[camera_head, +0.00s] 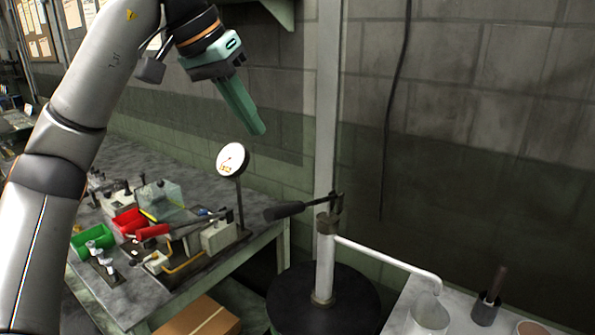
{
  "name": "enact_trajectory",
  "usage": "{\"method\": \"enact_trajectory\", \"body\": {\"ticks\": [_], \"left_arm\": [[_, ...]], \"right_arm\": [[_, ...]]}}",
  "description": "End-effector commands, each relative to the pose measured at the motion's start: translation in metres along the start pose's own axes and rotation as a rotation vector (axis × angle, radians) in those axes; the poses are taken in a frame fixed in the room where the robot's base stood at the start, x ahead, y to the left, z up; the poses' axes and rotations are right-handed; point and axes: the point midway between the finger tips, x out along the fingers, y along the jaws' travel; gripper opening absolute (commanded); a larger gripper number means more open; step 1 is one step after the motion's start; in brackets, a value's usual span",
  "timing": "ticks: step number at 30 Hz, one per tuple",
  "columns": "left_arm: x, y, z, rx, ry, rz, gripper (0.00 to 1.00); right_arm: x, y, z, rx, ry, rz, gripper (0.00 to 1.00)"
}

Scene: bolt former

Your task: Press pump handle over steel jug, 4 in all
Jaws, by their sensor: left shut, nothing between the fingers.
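The pump stands on a black round drum (325,303). Its dark pump handle (285,211) sticks out to the left from the top of the pale pump column (324,258). The white spout (388,262) runs right and bends down over the steel jug (430,314), which is cut by the bottom edge. My left gripper (257,131) is shut and empty, pointing down, in the air above and left of the pump handle and apart from it. My right gripper is out of view.
A cardboard box (200,318) sits below. A dark-handled item (488,300) stands right of the jug.

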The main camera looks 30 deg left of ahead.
Motion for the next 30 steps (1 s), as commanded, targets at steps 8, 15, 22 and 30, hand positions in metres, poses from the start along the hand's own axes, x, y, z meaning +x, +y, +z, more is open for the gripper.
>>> {"method": "enact_trajectory", "body": {"ticks": [8, 15, 22, 30], "left_arm": [[0.000, -0.001, 0.000, -0.002, -0.003, -0.001, 0.00], [0.012, -0.001, 0.001, -0.001, -0.004, -0.001, 0.00], [0.054, -0.001, 0.002, -0.001, -0.007, -0.002, 0.00], [0.107, -0.002, 0.005, -0.001, -0.005, -0.003, 0.00]], "right_arm": [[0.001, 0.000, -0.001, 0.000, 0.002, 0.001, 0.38], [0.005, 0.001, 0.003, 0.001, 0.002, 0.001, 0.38], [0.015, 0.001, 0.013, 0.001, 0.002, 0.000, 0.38], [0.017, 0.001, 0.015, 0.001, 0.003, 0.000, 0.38]]}}
